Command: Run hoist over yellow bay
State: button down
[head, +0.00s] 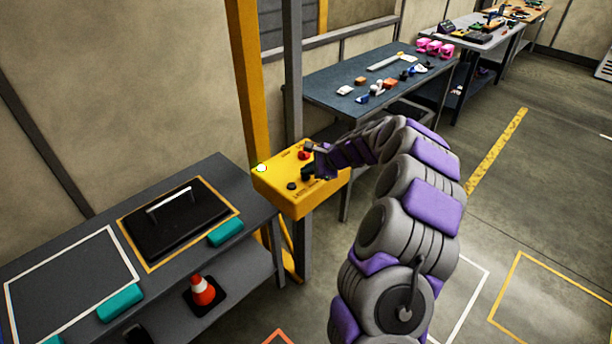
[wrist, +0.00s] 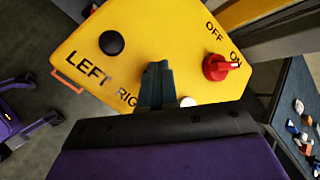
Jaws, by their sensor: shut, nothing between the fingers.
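A yellow control box (head: 285,200) is fixed by a post in the head view. The wrist view shows its yellow face (wrist: 165,45) with LEFT and partly hidden RIGHT lettering. A black round button (wrist: 111,43) sits by LEFT. A red knob (wrist: 217,67) has its pointer toward ON. My gripper (head: 308,172) is shut and empty over the box face; its fingertips (wrist: 158,68) cover the area by the RIGHT lettering. I cannot tell if they touch the face. A yellow floor outline (head: 522,254) lies at the right. No hoist shows.
A pale lamp (head: 262,168) shows at the box's left edge. A grey bench (head: 60,240) with a black case (head: 170,228) stands at the left. A blue-topped table (head: 335,78) stands behind. A white floor outline (head: 476,293) and open floor lie at the right.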

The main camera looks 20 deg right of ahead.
aim_at(308, 178)
jog(key=shift+r, duration=0.1)
dwell(0.7)
jog(key=shift+r+p, duration=0.75)
jog(key=shift+p, duration=0.15)
notch_tip(308, 178, up, 5)
jog(key=p, duration=0.4)
dwell(1.5)
